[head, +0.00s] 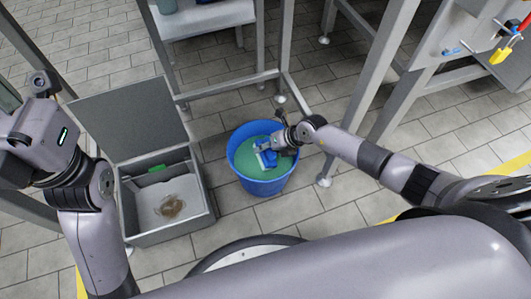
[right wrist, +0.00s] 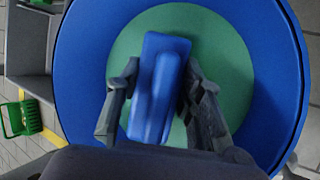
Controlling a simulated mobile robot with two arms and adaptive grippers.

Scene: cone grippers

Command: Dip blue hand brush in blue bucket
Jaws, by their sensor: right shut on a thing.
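The blue bucket (head: 262,187) stands on the tiled floor at the middle of the head view, with green liquid (head: 245,158) inside. In the right wrist view its blue wall (right wrist: 85,60) rings the green surface (right wrist: 225,60). My right gripper (head: 272,150) reaches into the bucket's opening from the right. It is shut on the blue hand brush (right wrist: 158,85), which lies between its two fingers over the green. The brush (head: 268,159) shows only partly in the head view. Its bristles are hidden in the wrist view, so I cannot tell how deep they sit. My left arm is at the left; its fingertips do not show.
A grey box (head: 165,232) with a raised lid stands left of the bucket, holding a brown item (head: 170,206) and a green item (head: 156,169). Grey metal frame legs (head: 365,95) stand behind and to the right. Bare floor lies in front of the bucket.

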